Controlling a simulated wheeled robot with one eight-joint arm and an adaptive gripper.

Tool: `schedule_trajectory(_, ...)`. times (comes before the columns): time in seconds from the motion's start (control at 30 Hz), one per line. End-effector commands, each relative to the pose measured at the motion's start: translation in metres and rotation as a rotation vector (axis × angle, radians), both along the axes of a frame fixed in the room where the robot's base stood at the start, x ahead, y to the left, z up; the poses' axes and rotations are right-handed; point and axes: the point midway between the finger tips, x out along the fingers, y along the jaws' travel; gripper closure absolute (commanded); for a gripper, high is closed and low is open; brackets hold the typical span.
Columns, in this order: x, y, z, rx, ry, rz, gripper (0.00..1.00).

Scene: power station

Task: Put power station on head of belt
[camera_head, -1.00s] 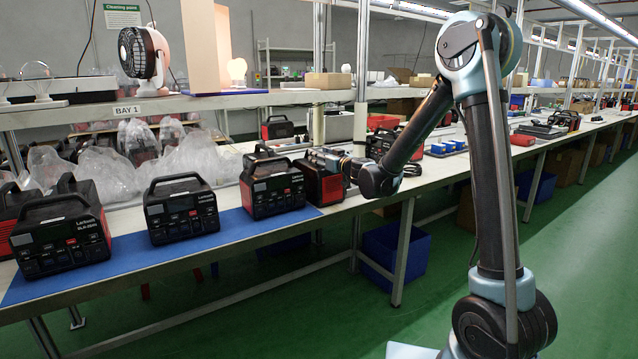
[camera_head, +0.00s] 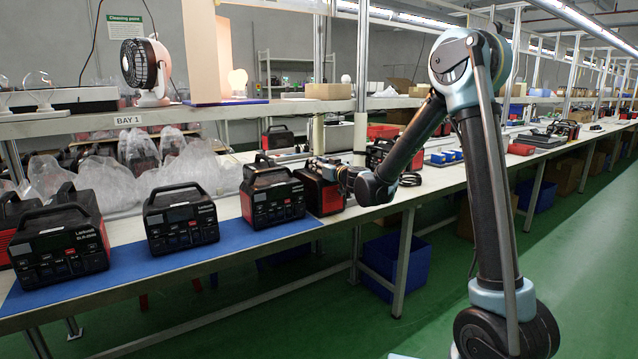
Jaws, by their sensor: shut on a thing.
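A black and red power station (camera_head: 322,193) stands or hovers at the right end of the blue belt strip (camera_head: 190,262); whether its bottom touches is unclear. My gripper (camera_head: 334,170) reaches it from the right and is shut on its upper part. The fingers are small and partly hidden against the dark casing. Three more power stations with top handles stand upright along the belt: one beside the held one (camera_head: 276,197), one in the middle (camera_head: 182,222), and one at the left (camera_head: 60,245).
Clear plastic bags (camera_head: 100,180) lie behind the row. A shelf (camera_head: 110,122) with a fan (camera_head: 147,68) runs above. Blue parts bins (camera_head: 446,156) and other goods lie on the bench to the right. A blue crate (camera_head: 395,268) stands below. The green aisle floor is clear.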

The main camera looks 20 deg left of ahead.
Motion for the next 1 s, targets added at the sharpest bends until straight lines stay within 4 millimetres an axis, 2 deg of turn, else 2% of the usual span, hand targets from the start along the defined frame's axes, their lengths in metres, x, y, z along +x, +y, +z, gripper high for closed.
schedule_trajectory(0.17, 0.000, 0.000, 0.004, 0.001, 0.001, 0.000, 1.00)
schedule_trajectory(0.37, 0.000, 0.000, 0.022, 0.001, 0.001, 0.000, 1.00)
schedule_trajectory(1.0, 0.000, 0.000, 0.130, 0.001, 0.001, 0.000, 1.00)
